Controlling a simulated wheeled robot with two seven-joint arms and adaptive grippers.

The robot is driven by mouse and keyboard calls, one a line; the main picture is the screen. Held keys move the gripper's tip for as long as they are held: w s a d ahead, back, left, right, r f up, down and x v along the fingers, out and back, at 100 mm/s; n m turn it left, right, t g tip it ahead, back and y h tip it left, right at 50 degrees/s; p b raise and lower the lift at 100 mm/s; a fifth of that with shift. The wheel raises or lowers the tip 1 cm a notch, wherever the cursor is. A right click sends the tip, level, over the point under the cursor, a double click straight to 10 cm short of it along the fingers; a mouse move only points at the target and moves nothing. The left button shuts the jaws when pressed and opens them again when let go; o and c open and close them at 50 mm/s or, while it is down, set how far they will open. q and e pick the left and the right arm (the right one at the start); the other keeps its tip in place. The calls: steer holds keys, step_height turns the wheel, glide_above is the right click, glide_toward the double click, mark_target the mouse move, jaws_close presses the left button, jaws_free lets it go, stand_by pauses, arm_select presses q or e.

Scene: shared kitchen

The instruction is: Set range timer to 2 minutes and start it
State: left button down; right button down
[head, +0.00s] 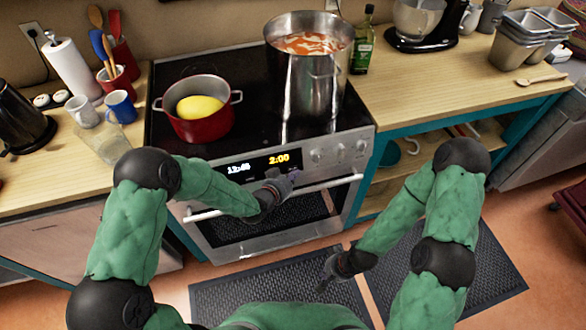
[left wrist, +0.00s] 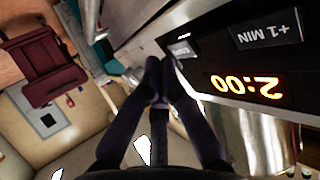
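The range (head: 270,185) has a front panel with a timer display (head: 279,159) that reads 2:00 in yellow; it also shows, turned over, in the left wrist view (left wrist: 245,86). A "+1 MIN" button (left wrist: 266,36) sits beside the display. A smaller button (left wrist: 181,50), its label too small to read surely, is near my left fingertips. My left gripper (head: 285,178) is at the panel just below the display; in the left wrist view (left wrist: 160,68) its fingertips are together and empty. Whether they touch the small button is unclear. My right gripper (head: 326,282) hangs low above the floor mats, apart from the range.
A red pot (head: 198,128) with a yellow item and a tall steel pot (head: 305,85) of reddish food stand on the cooktop. The oven handle (head: 320,185) runs below the panel. An oil bottle (head: 363,45) stands right of the range. Dark mats (head: 450,265) lie on the floor.

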arm_select(q)
steer(key=shift+w, duration=0.15)
stand_by(0.4)
steer(key=shift+w+a+f+b, duration=0.15)
steer(key=shift+w+b, duration=0.1)
steer(key=shift+b, duration=0.15)
steer(key=shift+w, duration=0.1)
stand_by(0.4)
steer(key=shift+s+r, duration=0.2)
steer(key=shift+s, duration=0.35)
steer(key=shift+d, duration=0.2)
steer(key=s, duration=0.1)
steer(key=s+d+r+p, duration=0.1)
steer(key=s, duration=0.1)
steer(key=s+p, duration=0.1)
steer(key=s, duration=0.1)
steer(key=shift+s+d+r, duration=0.2)
steer(key=shift+d+r, duration=0.15)
steer(key=shift+r, duration=0.05)
stand_by(0.7)
